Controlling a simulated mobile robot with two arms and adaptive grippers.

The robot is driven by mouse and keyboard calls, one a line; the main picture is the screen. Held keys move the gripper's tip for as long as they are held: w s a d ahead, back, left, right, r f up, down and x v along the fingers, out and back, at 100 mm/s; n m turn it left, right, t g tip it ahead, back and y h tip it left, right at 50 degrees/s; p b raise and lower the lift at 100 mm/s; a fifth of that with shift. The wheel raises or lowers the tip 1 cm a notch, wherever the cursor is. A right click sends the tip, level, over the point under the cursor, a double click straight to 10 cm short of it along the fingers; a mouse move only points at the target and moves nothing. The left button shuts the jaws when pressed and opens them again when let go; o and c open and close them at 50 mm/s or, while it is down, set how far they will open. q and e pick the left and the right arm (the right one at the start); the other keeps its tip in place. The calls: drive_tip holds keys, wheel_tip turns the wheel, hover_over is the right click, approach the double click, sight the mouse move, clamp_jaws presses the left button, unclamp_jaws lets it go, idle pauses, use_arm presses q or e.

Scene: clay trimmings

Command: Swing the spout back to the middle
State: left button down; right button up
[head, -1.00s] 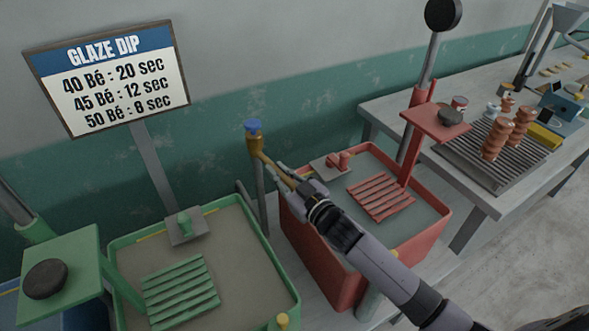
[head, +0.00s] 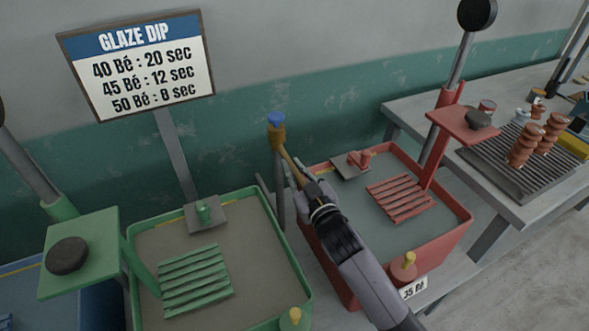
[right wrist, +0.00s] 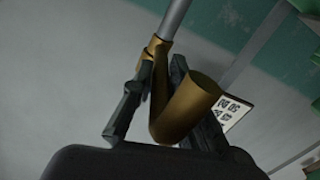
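The brass spout (head: 289,156) has a blue cap on top and sits on a grey post (head: 280,200) between the green tank (head: 138,282) and the red tank (head: 452,236). It points forward and to the right, toward the red tank's near left side. My right gripper (head: 302,177) reaches in from the front and has its fingers on both sides of the spout, closed on it. In the right wrist view the spout (right wrist: 160,118) runs between the fingers, its wide mouth bending toward the camera. My gripper hides the spout's end in the head view. My left gripper is not in view.
A GLAZE DIP sign (head: 140,65) stands behind the green tank. Slatted racks lie in both tanks, with a green lever platform (head: 95,250) at left and a red one (head: 466,124) at right. A bench (head: 515,210) with clay pieces is at right.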

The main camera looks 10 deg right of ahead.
drive_tip(key=o, duration=0.4)
drive_tip(key=shift+f, duration=0.1)
drive_tip(key=shift+o, duration=0.2)
drive_tip(key=s+d, duration=0.2)
drive_tip(key=s, duration=1)
drive_tip(key=shift+d, duration=0.1)
